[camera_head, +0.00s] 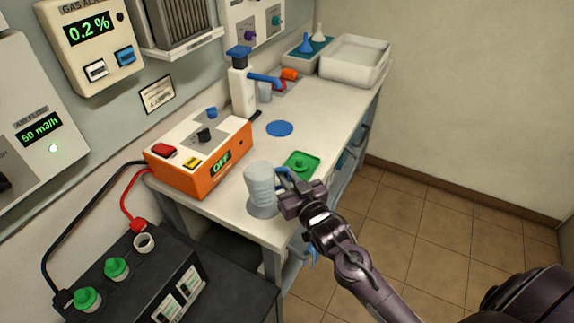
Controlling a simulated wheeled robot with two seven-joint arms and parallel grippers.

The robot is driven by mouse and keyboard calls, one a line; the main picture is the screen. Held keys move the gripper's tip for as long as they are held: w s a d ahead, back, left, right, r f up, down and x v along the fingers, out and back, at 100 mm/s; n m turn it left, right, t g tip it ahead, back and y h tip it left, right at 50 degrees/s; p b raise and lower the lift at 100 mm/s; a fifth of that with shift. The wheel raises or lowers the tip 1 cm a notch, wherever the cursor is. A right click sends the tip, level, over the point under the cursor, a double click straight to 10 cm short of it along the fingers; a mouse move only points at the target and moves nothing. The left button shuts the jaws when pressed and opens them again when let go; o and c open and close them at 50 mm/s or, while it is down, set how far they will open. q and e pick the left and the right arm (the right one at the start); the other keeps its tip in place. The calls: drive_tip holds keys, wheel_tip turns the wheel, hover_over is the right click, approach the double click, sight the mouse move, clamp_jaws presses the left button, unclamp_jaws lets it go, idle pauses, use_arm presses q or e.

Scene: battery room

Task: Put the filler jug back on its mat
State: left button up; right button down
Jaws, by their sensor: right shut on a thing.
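A translucent pale jug (260,183) stands upright or hovers just above the near end of the white bench. My right gripper (287,190) is shut at its right side, where a blue handle (282,174) shows; the fingers partly hide the handle. A grey round patch (262,211) lies below the jug; I cannot tell whether it is a mat or a shadow. A bare blue round mat (279,128) lies farther back on the bench. A green square mat (300,165) with a green cap on it lies just behind the gripper. My left gripper is not in view.
An orange control box (200,155) reading OFF stands left of the jug. A white dispenser (242,90) with a blue spout stands behind the blue mat. A white tray (354,62) is at the far end. A dark battery (130,275) with green caps is at lower left.

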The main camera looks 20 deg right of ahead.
drive_tip(key=w+f+b, duration=0.1)
drive_tip(key=f+b, duration=0.1)
drive_tip(key=w+f+b, duration=0.1)
drive_tip(key=f+b, duration=0.1)
drive_tip(key=w+d+f+b, duration=0.1)
drive_tip(key=f+b, duration=0.1)
drive_tip(key=shift+w+d+f, duration=0.1)
drive_tip(key=shift+w+f, duration=0.05)
drive_tip(key=shift+w, duration=0.2)
drive_tip(key=shift+f+b, duration=0.15)
drive_tip(key=shift+b, duration=0.25)
drive_tip(key=shift+f, duration=0.4)
idle(0.3)
drive_tip(key=c, duration=1.4)
unclamp_jaws()
drive_tip(key=shift+s, duration=0.1)
